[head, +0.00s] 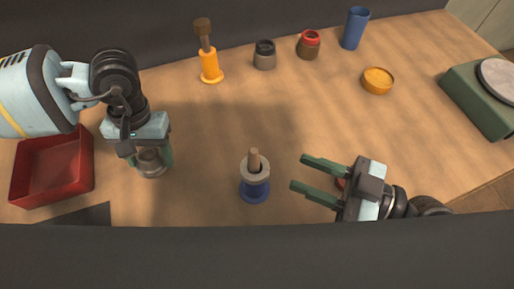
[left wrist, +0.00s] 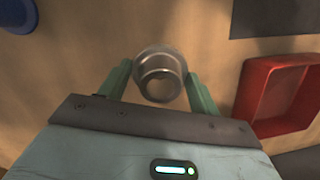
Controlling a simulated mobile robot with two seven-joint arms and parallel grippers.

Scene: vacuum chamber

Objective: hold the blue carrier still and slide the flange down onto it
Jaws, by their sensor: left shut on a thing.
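The blue carrier (head: 254,193) stands upright on the table in the head view, with a pale ring and a brown post at its top. A round blue edge, likely the carrier (left wrist: 17,14), shows at the top left of the left wrist view. My left gripper (head: 152,157) is shut on a grey metal ringed piece, which I take for the flange (head: 151,165); it also shows between the fingers in the left wrist view (left wrist: 160,74). My right gripper (head: 312,173) is open and empty, its fingers pointing left toward the carrier, apart from it.
A red tray (head: 84,187) is at the left. An orange-based tool (head: 210,68), a dark-lidded jar (head: 264,56), a red-lidded jar (head: 309,46), a blue cup (head: 354,29) and an orange dish (head: 378,80) stand behind. A green device (head: 478,100) is at right. The table middle is clear.

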